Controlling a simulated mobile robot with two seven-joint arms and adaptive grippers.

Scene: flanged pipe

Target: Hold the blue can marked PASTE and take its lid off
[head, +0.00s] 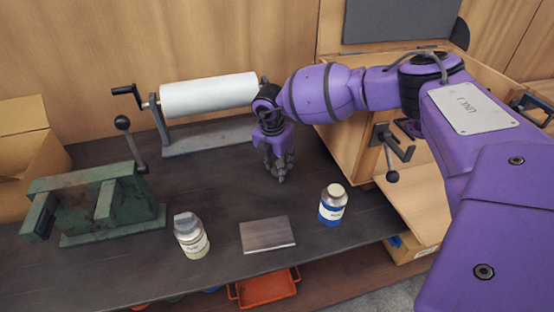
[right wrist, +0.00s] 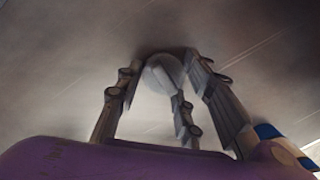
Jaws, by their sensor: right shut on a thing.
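The blue can (head: 331,208) stands upright on the dark bench, right of the metal plate. Its top is cream-coloured; its label is too small to read. Part of it shows at the lower right of the right wrist view (right wrist: 268,131). My right gripper (head: 279,174) points down behind and left of the can, apart from it. In the right wrist view its fingers (right wrist: 168,76) are closed around a small pale round piece (right wrist: 163,72). I cannot tell for certain whether this is a lid. My left gripper is not in view.
A cream bottle with a grey cap (head: 190,236) stands left of the flat metal plate (head: 267,235). A green vise (head: 125,204) and a white roll on a stand (head: 208,95) stand further left and behind. An orange bin (head: 264,289) sits below the bench's front edge.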

